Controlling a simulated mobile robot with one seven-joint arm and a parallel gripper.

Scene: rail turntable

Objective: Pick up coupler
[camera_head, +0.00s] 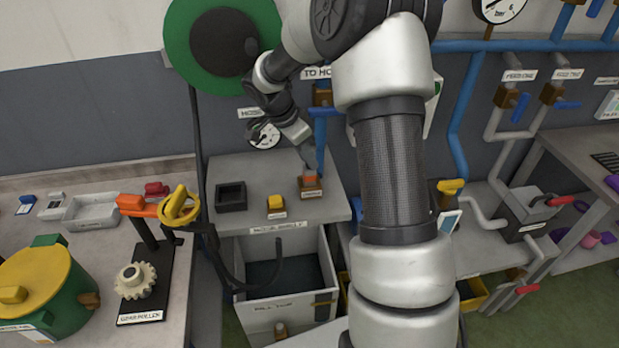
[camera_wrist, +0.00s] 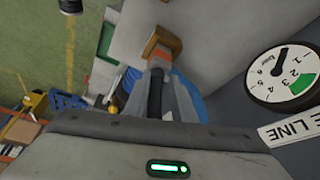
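The piece in line with my gripper, which looks like the coupler (camera_wrist: 157,64), has an orange-red band and a black stem. Its lower end meets a brown block (camera_wrist: 163,45). In the head view an orange piece (camera_head: 311,180) sits on a small brown labelled holder on the grey bench (camera_head: 250,165). My gripper (camera_head: 309,160) is just above it, reaching down from the upper left. In the wrist view the grey fingers (camera_wrist: 168,88) lie on both sides of the black stem. I cannot tell whether they touch it.
A black square holder (camera_head: 231,196) and a yellow piece (camera_head: 276,206) stand left of the orange piece. Blue pipe (camera_head: 320,140) runs close behind my gripper. A gauge (camera_head: 265,134) is on the wall. A grey open bin (camera_head: 280,280) is below the bench.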

